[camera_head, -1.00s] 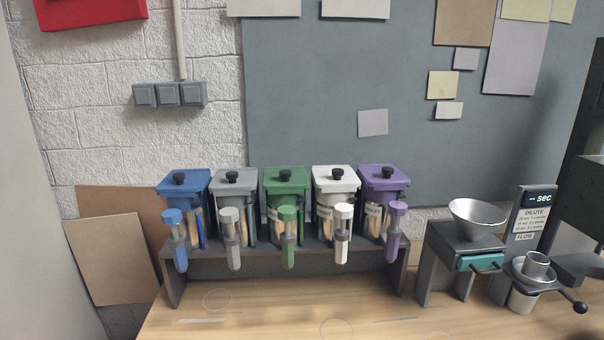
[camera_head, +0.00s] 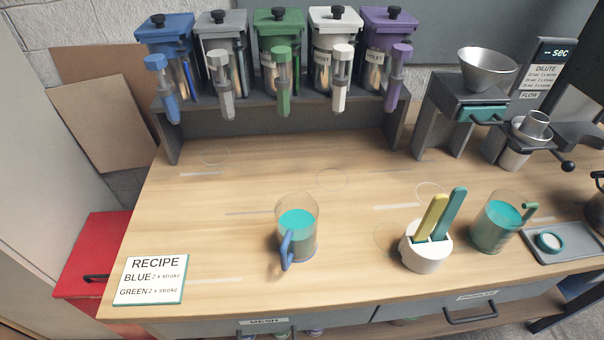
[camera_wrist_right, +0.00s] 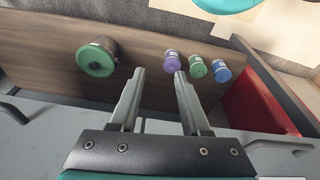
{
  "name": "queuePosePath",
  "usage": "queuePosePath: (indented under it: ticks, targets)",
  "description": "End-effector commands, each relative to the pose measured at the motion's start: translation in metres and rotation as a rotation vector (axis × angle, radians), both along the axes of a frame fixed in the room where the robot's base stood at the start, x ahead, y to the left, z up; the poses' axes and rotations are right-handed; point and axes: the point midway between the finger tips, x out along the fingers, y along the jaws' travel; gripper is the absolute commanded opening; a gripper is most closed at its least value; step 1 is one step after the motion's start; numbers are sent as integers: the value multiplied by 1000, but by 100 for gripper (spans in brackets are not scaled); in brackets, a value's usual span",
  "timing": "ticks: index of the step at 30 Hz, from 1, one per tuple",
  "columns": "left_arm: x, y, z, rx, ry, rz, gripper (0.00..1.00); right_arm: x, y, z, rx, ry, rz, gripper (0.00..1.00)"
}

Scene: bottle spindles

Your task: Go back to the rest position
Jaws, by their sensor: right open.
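My right gripper (camera_wrist_right: 158,95) shows in the right wrist view with its two grey fingers apart and nothing between them. It hangs in front of the bench's lower shelf, beyond which stand a purple jar (camera_wrist_right: 171,62), a green jar (camera_wrist_right: 195,69) and a blue jar (camera_wrist_right: 220,72). A larger green-lidded pot (camera_wrist_right: 97,57) lies to the left of the fingers. My left gripper is not in any view. In the head view neither gripper shows, and the bench top (camera_head: 250,190) is free of my arms.
A blue-handled cup (camera_head: 298,228) with teal contents stands mid-bench. A white holder (camera_head: 426,250) with two sticks and a green-handled cup (camera_head: 496,222) stand to its right. The recipe card (camera_head: 152,279) lies front left. Five dispensers line the rack (camera_head: 285,130). A red box (camera_head: 95,255) is at left.

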Motion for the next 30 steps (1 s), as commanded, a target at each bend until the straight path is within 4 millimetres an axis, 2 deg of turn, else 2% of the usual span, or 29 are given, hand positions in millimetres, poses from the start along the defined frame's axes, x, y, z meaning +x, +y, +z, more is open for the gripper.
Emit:
queuePosePath:
  ticks: [1, 6, 11, 15, 18, 22, 27, 30]
  targets:
    - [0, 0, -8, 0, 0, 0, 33, -8, -1, -27, -2, 16, 2, 47]
    - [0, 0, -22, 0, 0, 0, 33, -35, -5, -94, -6, 46, 8, 47]
    - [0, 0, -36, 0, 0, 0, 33, -68, -10, -149, -9, 72, 15, 47]
    - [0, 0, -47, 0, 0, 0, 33, -103, -16, -190, -13, 97, 20, 47]
    - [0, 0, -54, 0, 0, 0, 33, -127, -20, -212, -15, 110, 23, 47]
    - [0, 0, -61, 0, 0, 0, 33, -152, -26, -229, -17, 124, 27, 47]
    - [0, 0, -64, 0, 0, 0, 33, -168, -29, -238, -19, 130, 30, 47]
    - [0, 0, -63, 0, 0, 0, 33, -170, -29, -238, -19, 130, 30, 47]
